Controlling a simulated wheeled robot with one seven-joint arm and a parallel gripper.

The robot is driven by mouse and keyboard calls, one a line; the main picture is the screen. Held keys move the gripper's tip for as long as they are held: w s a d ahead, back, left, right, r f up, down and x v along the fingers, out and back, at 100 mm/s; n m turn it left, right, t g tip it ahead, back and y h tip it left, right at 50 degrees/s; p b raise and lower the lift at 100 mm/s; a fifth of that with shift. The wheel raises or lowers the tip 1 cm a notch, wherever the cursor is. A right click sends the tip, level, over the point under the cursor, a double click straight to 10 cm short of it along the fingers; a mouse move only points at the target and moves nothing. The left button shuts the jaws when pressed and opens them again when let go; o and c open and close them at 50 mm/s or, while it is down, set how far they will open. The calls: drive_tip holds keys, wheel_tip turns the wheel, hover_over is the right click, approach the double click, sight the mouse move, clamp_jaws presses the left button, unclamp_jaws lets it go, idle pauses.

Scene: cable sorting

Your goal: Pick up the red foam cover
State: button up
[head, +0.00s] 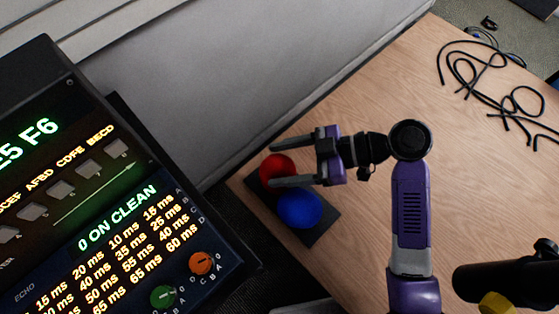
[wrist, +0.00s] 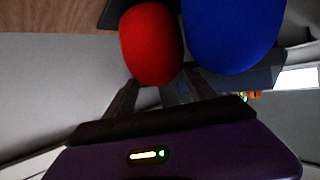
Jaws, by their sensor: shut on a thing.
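The red foam cover (head: 277,168) is a rounded red piece at the far left corner of the table, on a dark flat base (head: 318,228). My gripper (head: 271,165) reaches in from the right and is shut on the red cover, with one finger on each side of it. In the wrist view the red cover (wrist: 152,45) shows at the fingers' ends, and the fingers (wrist: 162,92) are partly dark. I cannot tell whether the cover is lifted off the base.
A blue foam cover (head: 300,208) sits close beside the red one, and also shows in the wrist view (wrist: 232,35). A black panel with lit text (head: 110,200) stands at the left. Black cables (head: 490,80) lie at the upper right. The wooden table (head: 365,105) is bare behind my arm.

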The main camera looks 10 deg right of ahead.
wheel_tip(320, 180, up, 18)
drive_tip(key=p, duration=0.4)
drive_tip(key=shift+p, duration=0.35)
drive_tip(key=shift+a, duration=0.1)
